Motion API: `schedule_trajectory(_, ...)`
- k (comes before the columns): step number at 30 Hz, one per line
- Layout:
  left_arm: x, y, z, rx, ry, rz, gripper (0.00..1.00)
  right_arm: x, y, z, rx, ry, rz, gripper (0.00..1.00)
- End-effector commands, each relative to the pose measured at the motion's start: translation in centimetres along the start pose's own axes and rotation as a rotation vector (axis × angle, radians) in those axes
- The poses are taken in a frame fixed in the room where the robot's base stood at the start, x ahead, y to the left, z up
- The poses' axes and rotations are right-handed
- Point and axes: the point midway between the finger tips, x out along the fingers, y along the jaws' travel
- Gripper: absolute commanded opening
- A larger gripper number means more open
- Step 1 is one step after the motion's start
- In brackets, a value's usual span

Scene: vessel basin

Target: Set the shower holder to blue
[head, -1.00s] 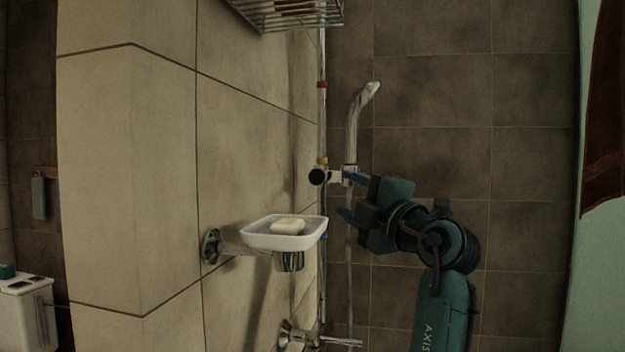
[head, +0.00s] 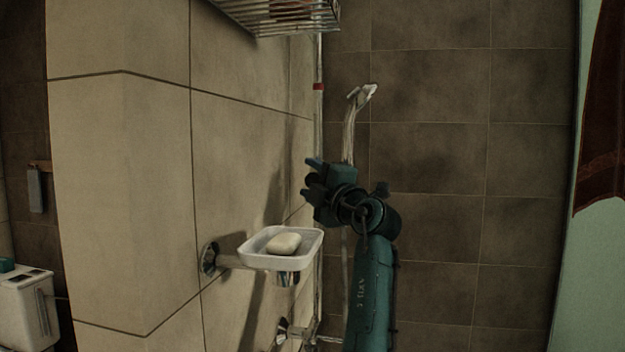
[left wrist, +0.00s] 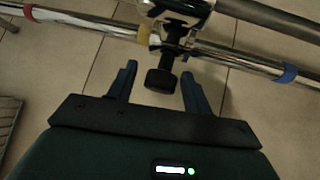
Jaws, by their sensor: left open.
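The shower rail (head: 318,130) is a chrome bar. In the left wrist view it carries a red band (left wrist: 28,12), a yellow band (left wrist: 144,36) and a blue band (left wrist: 285,74). The shower holder (left wrist: 173,32) sits on the rail just beside the yellow band, and its black knob (left wrist: 161,82) points toward me. My left gripper (head: 309,179) is open, with one finger on each side of the knob, not closed on it. In the head view my gripper hides the holder. The shower head (head: 364,95) rises above it. My right gripper is not in view.
A white soap dish (head: 255,258) with soap (head: 284,243) projects from the wall just below and left of my gripper. A wire rack (head: 270,22) hangs above. A chrome tap (head: 284,334) is below. The tiled area to the right is clear.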

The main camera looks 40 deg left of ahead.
Motion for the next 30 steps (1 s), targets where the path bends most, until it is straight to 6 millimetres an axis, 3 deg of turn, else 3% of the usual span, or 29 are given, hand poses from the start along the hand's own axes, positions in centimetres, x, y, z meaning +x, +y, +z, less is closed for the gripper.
schedule_trajectory(2,-0.01,-0.01,0.0,0.0,0.0,0.0,0.49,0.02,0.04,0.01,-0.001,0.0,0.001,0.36)
schedule_trajectory(20,-0.05,0.03,0.01,0.0,0.0,0.001,0.0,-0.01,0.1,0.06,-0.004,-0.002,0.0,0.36)
schedule_trajectory(30,-0.19,-0.55,0.05,0.0,-0.001,0.001,0.0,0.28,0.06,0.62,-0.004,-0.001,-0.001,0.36)
